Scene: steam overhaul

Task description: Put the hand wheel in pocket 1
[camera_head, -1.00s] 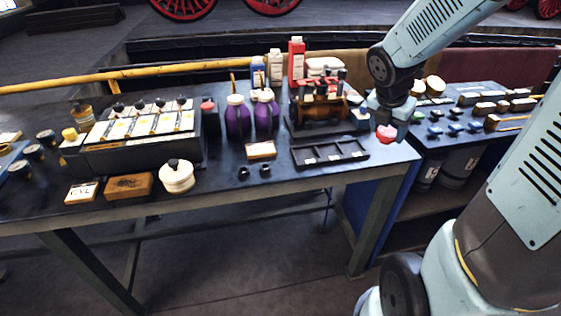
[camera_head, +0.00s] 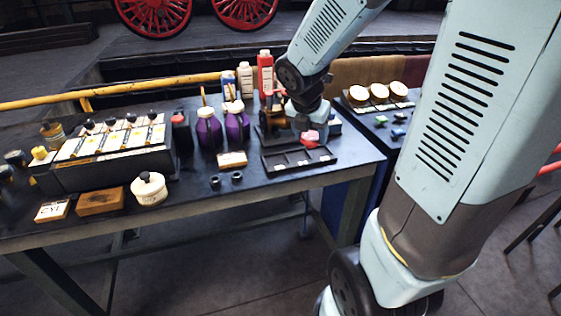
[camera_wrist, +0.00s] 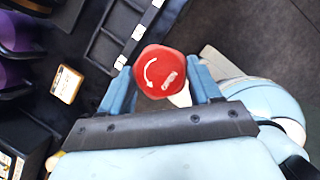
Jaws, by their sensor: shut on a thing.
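My gripper (camera_wrist: 160,92) is shut on the red hand wheel (camera_wrist: 160,71), which shows a white curved arrow and lettering on its top in the wrist view. In the head view the hand wheel (camera_head: 309,138) hangs in the gripper just above the back edge of the black pocket tray (camera_head: 272,167). The tray lies near the front right of the table, with a row of pockets and white labels along its front rim. In the wrist view the tray (camera_wrist: 92,48) is left of and behind the wheel. The pocket numbers are too small to read.
Purple bottles (camera_head: 208,130) stand behind the block. The table's front edge is close to the tray.

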